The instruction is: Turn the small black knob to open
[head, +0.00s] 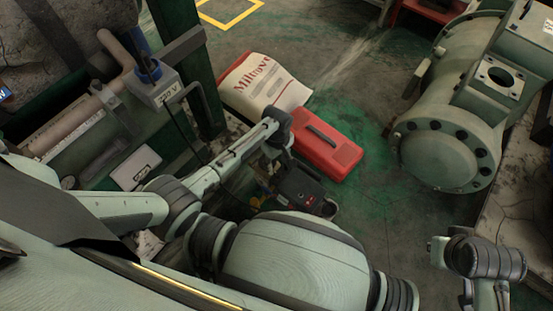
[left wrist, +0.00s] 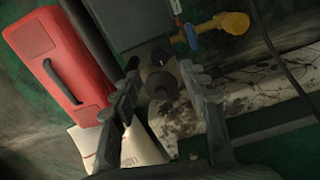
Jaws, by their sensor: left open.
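The small black knob (left wrist: 162,85) shows in the left wrist view as a dark round piece on the side of a dark grey box (left wrist: 140,25). My left gripper (left wrist: 160,78) is open, with one finger on each side of the knob. I cannot tell whether either finger touches it. In the head view my left arm reaches down beside a dark unit with small red lights (head: 305,193); the knob cannot be made out there. At the lower right of the head view a part of my right arm shows, but no right gripper fingers can be made out.
A red case (head: 326,143) with a dark handle and a white printed bag (head: 262,88) lie close by on the floor. A yellow fitting with a blue part (left wrist: 225,23) is near the knob. A large green machine (head: 450,140) stands at the right.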

